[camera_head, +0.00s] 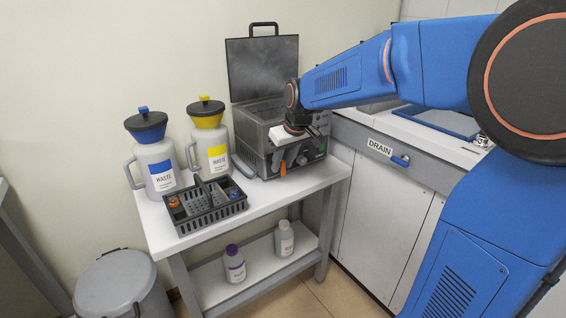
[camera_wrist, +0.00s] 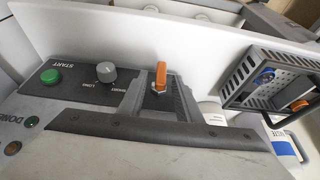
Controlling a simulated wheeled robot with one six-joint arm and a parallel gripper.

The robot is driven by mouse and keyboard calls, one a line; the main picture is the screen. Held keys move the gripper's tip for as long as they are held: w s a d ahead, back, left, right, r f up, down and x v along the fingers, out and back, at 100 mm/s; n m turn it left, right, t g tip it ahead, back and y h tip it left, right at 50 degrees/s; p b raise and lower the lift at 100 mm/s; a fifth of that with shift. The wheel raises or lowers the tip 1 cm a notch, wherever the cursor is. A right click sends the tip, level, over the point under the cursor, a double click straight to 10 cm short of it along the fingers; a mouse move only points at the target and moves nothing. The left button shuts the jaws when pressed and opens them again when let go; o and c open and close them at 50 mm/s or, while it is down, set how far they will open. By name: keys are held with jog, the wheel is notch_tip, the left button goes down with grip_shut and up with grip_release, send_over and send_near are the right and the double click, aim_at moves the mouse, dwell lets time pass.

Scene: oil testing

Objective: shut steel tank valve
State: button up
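The steel tank (camera_head: 255,140) stands on the white table with its lid raised. Its valve has an orange handle (camera_head: 283,168) low on the front, pointing down in the head view. The wrist view shows the orange handle (camera_wrist: 161,74) and a small metal part at its base. My gripper (camera_wrist: 157,88) is open, with its two dark fingers apart on either side of the handle in that view. In the head view, my gripper (camera_head: 296,152) is at the tank's front, close to the handle. I cannot tell whether a finger touches it. The arm hides part of the tank front.
The tank panel has a green START button (camera_wrist: 50,76) and a grey knob (camera_wrist: 106,71) near the fingers. A dark basket (camera_head: 210,205) and two waste jugs, blue-labelled (camera_head: 160,172) and yellow-labelled (camera_head: 213,150), stand left of the tank. The DRAIN counter (camera_head: 430,160) is at right.

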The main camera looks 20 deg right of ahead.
grip_shut()
jog(key=shift+d+y, duration=0.1)
jog(key=shift+y, duration=0.2)
jog(key=y, duration=0.1)
jog(key=g+y, duration=0.1)
jog(key=y, duration=0.1)
jog(key=d+m+y, duration=0.1)
jog(key=shift+w+f+y, duration=0.15)
jog(key=shift+w+y, duration=0.1)
jog(key=shift+y, duration=0.05)
jog(key=y, duration=0.1)
jog(key=m+g+y, duration=0.1)
jog(key=y, duration=0.1)
jog(key=d+f+y, duration=0.1)
jog(key=y, duration=0.1)
jog(key=shift+w, duration=0.1)
jog(key=m+y, duration=0.1)
jog(key=y, duration=0.1)
jog(key=f+m+y, duration=0.1)
jog(key=y, duration=0.2)
jog(key=shift+g, duration=0.4)
